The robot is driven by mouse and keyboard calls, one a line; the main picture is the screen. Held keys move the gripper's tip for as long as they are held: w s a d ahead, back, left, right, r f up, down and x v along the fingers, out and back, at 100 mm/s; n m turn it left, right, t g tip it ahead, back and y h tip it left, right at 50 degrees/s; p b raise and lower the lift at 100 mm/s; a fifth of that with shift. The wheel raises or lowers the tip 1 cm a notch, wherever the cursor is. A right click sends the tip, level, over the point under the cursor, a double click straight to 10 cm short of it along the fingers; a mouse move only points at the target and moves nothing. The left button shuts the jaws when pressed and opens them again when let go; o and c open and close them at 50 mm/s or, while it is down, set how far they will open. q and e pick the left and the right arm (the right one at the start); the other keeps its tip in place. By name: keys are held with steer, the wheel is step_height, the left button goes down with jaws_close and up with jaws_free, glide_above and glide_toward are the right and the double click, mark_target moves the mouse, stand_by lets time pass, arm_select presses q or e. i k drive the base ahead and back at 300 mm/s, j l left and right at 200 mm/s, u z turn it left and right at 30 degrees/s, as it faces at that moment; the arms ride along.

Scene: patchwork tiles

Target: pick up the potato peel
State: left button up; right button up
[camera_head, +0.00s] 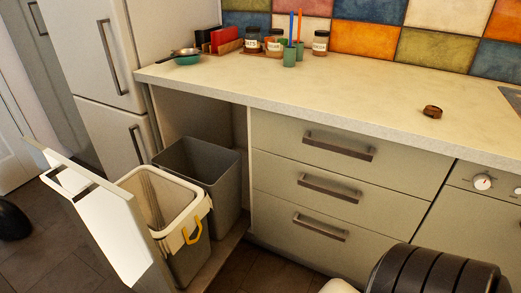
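A small brown curled piece, which looks like the potato peel (432,111), lies on the pale countertop (370,95) toward the right, short of the sink edge. Nothing touches it. Neither of my grippers shows in the head view. A dark ribbed part with a pale piece beside it, apparently my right arm, fills the bottom right corner below the counter, well apart from the peel.
A pulled-out bin unit at left holds a bin with a light liner (130,185) and an empty-looking grey bin (205,160). Drawers (330,190) are shut. Jars (320,42), cups with brushes (289,56) and a teal bowl (187,60) stand at the back. Middle counter is clear.

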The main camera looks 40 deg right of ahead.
mark_target(435, 111)
steer(key=z, duration=2.5)
steer(key=i+l+z, duration=0.1)
steer(key=i+l, duration=0.15)
steer(key=i+l+z, duration=0.1)
steer(key=i+l, duration=0.15)
steer(key=l, duration=0.25)
